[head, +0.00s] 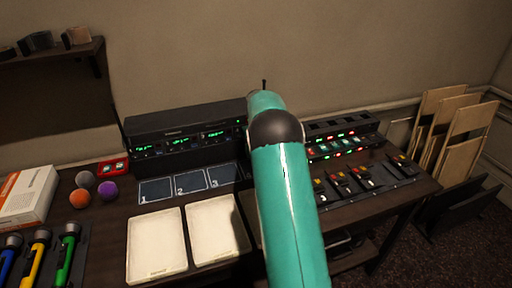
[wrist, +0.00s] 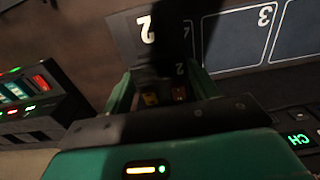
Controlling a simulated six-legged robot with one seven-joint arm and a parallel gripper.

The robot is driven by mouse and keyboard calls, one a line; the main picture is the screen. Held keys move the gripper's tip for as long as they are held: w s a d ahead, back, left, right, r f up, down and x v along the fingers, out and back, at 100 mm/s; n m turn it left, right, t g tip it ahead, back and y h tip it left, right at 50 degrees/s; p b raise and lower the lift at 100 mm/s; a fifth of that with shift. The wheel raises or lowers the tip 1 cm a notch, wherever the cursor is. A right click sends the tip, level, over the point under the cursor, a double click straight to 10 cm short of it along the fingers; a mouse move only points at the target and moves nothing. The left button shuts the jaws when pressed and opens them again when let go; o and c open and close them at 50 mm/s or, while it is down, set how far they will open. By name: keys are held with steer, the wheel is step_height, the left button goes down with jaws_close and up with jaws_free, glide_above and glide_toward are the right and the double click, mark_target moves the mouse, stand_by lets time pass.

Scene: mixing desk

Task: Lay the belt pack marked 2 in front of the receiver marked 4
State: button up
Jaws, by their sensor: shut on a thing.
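In the wrist view my gripper (wrist: 163,84) is shut on a dark belt pack (wrist: 166,96) with yellow and orange spots on its end. A small pale 2 seems to show on it; the pack is mostly in shadow. It is above the desk by the marked pads, beside the pad marked 3 (wrist: 235,40). I cannot tell whether it touches the surface. In the head view my arm hides the gripper, the held pack and the area right of pad 3. The dark receiver unit (head: 180,146) with green displays stands behind the pads; the mark 4 is not clearly readable.
Several belt packs sit in a rack (head: 385,186) at the right, before a unit with red and green lights (head: 335,143). Balls (head: 80,199), flashlights (head: 40,242) and a white box (head: 28,196) stand at the left.

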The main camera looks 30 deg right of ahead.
steer(key=shift+f, duration=0.55)
steer(key=shift+s+f, duration=0.15)
steer(key=shift+f, duration=2.25)
steer(key=shift+f, duration=0.55)
steer(key=o, duration=1.5)
steer(key=shift+c, duration=0.2)
steer(key=shift+r, duration=3.5)
